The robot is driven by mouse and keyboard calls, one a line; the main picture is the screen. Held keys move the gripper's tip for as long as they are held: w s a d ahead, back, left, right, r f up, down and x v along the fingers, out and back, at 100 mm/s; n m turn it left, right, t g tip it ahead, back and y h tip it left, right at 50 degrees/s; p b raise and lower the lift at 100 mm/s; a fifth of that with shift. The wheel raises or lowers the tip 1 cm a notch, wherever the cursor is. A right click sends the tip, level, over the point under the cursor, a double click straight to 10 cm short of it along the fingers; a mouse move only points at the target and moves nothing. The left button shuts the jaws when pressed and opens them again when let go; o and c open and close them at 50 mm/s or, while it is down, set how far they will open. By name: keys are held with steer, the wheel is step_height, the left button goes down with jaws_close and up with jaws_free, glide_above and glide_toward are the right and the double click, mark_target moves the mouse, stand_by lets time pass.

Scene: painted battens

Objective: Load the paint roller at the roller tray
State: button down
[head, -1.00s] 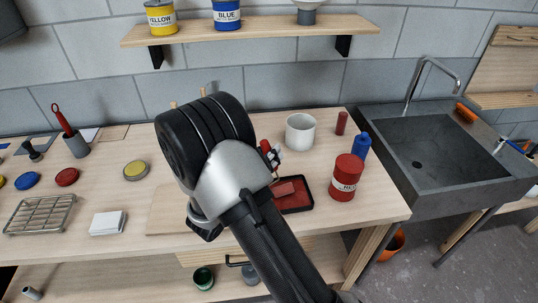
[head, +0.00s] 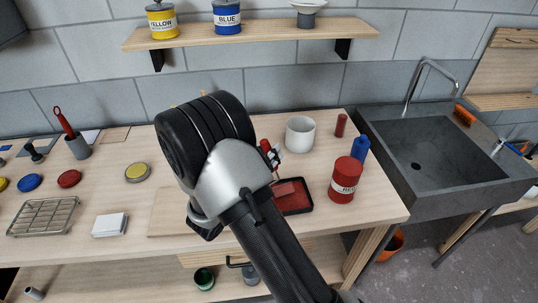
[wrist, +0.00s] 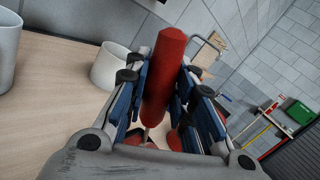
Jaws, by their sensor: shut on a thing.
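The roller tray (head: 301,210) is a dark shallow tray with red paint inside, on the bench beside the red paint can. My gripper (wrist: 163,78) is shut on the red handle of the paint roller (wrist: 164,62), which stands up between the blue finger pads. In the head view my gripper (head: 275,158) is mostly hidden behind my wrist, left of and above the tray. A reddish roller head (head: 284,189) shows over the tray's left part. I cannot tell whether it touches the paint.
A red can (head: 346,178) stands right of the tray, with a blue bottle (head: 361,148) behind it. A white pot (head: 300,134) stands behind the tray. The sink (head: 440,150) is to the right. A wire rack (head: 43,216) and white block (head: 110,225) lie left.

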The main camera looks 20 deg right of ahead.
mark_target(269, 144)
steer(key=shift+r+p, duration=2.05)
steer(key=shift+r, duration=0.75)
steer(key=shift+f, duration=0.1)
